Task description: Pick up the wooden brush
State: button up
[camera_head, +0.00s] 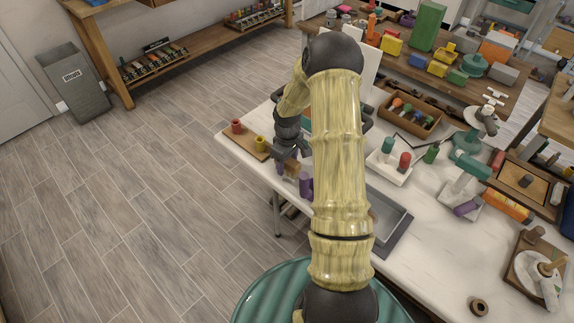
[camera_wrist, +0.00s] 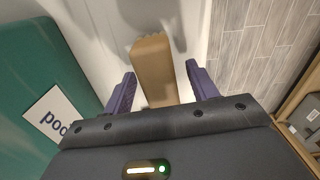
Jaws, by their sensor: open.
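The wooden brush (camera_wrist: 153,60) is a tan-brown block lying on the white tabletop. In the wrist view it lies between the two purple fingers of my gripper (camera_wrist: 161,74), with gaps visible on both sides. Its near end is hidden by the gripper body. In the head view my gripper (camera_head: 292,178) is low at the table's left edge, and a small brown part of the brush (camera_head: 292,167) shows between the fingers. My gripper is open and not closed on the brush.
A teal box (camera_wrist: 50,60) with a white label stands close on the left in the wrist view. A grey tray (camera_head: 396,222) is to the right. The floor lies beyond the table edge.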

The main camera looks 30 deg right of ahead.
jog(key=c, duration=1.1)
jog(key=shift+c, duration=0.2)
jog(key=shift+r, duration=0.1)
notch_tip(320, 180, up, 10)
jog(key=shift+r, duration=0.2)
